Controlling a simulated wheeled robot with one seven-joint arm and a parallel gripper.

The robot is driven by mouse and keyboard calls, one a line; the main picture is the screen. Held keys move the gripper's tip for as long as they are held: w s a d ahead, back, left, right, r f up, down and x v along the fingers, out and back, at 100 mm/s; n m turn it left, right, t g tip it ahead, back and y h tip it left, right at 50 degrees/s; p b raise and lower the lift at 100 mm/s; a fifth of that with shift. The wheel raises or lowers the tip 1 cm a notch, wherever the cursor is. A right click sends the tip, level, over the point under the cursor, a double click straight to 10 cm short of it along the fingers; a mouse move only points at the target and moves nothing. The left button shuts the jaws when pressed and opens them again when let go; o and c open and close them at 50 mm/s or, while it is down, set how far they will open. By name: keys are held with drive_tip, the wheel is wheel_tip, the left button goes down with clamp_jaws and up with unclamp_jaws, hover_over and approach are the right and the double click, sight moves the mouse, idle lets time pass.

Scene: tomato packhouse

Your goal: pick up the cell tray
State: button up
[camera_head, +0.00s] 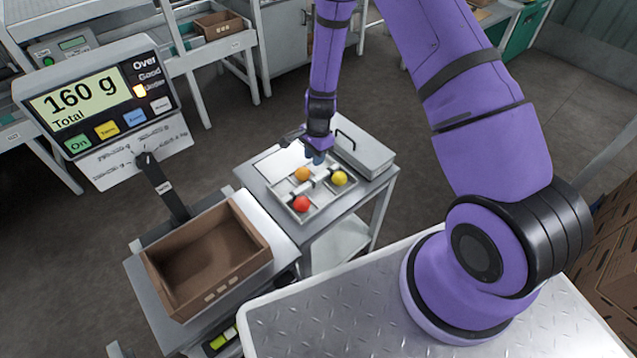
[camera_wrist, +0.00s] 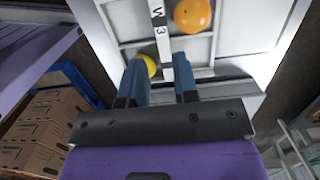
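The cell tray (camera_head: 322,201) is a pale, shallow tray with dividers on a small grey side table. It holds a red tomato (camera_head: 301,204), an orange one (camera_head: 302,174) and a yellow one (camera_head: 340,178) in separate cells. My gripper (camera_head: 318,160) is over the tray's far side, pointing down. In the wrist view, its two blue fingers (camera_wrist: 160,62) are apart, with the tray's pale marked centre bar (camera_wrist: 162,38) showing between them. A gap shows beside the bar; contact is unclear. The orange tomato (camera_wrist: 193,15) and part of the yellow one (camera_wrist: 150,66) show there.
A grey lidded case with a handle (camera_head: 362,150) lies right behind the tray. An empty brown crate (camera_head: 250,234) sits on the scale at left, below a display (camera_head: 92,100) reading 160 g. Cardboard boxes (camera_head: 612,255) stand at right.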

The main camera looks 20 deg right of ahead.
sight(312, 181)
drive_tip(key=shift+s+a+f, duration=0.1)
drive_tip(key=shift+a+f, duration=0.1)
drive_tip(key=shift+f, duration=1.55)
drive_tip(key=shift+s+a+f, duration=0.1)
drive_tip(key=shift+a+f, duration=0.1)
drive_tip(key=shift+f, duration=1.55)
drive_tip(key=shift+s+a+f, duration=0.1)
drive_tip(key=shift+a+f, duration=0.1)
drive_tip(key=shift+f, duration=1.55)
drive_tip(key=shift+f, duration=0.25)
clamp_jaws()
